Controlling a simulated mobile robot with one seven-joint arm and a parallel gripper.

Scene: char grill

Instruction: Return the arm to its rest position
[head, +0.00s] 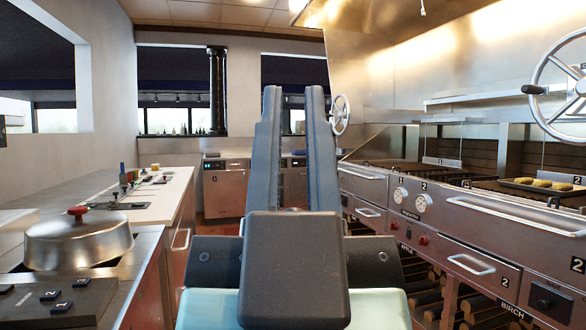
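My arm's dark links stand folded in the middle of the head view. Two long blue-grey bars rise close together above a black block, over a dark bracket and a pale teal part of my body. No part of these can be made out as gripper fingers, so my gripper does not show. I cannot tell whether it holds anything. The arm is clear of the counters on both sides, as far as this view shows.
A steel counter with a domed lid (78,240) and a white worktop (158,196) stand left. A char grill (475,255) with handles and knobs runs along the right, with a food tray (542,185) on top. Steel cabinets (224,189) stand at the back. Handwheels (565,85) jut out right.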

